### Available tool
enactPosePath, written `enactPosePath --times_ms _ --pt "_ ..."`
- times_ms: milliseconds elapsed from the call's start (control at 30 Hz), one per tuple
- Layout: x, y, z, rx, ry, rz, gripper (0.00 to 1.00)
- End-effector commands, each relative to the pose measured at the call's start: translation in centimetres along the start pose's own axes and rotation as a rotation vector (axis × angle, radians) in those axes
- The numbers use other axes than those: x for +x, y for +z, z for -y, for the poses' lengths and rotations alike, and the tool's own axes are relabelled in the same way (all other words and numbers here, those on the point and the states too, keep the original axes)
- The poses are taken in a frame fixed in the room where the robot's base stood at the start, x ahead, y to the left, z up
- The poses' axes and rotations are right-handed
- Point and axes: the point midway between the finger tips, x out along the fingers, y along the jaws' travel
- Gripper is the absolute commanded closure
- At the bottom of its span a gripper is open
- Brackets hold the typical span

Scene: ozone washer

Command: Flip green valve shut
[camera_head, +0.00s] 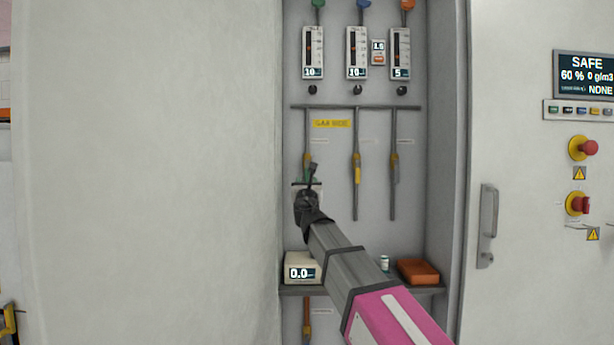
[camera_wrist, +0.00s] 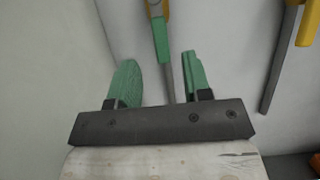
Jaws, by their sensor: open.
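The green valve handle (camera_wrist: 160,40) lies along a thin grey vertical pipe, below a yellowish valve body (camera_wrist: 155,8), in the wrist view. My gripper (camera_wrist: 160,72) has two green-padded fingers spread apart, one on each side of the pipe. The handle's lower end shows between and slightly above the fingertips, and neither finger appears to touch it. In the head view my gripper (camera_head: 309,177) is at the left pipe of the wall panel, just below its valve body (camera_head: 308,159). The gripper and wrist hide most of the green handle there.
A middle pipe with a yellow valve handle (camera_head: 357,169) and a right pipe (camera_head: 393,190) hang beside the left one. Below, a shelf (camera_head: 430,289) carries a white display box (camera_head: 303,260) and an orange tray (camera_head: 417,270). Cabinet walls flank the recess.

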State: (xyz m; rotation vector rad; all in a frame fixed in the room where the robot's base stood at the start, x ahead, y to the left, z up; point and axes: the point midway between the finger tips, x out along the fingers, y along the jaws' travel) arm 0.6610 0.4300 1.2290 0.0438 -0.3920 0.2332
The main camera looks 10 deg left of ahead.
Motion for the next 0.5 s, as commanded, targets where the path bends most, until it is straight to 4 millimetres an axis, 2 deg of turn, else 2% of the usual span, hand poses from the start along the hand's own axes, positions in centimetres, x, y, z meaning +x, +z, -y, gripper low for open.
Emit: enactPosePath --times_ms 33,300,500 --pt "1.4 0.0 -0.1 0.0 -0.001 0.0 0.55" --pt "6.0 -0.1 -0.1 0.002 -0.001 -0.001 0.55" --pt "7.3 -0.1 0.0 0.003 -0.001 -0.001 0.55"
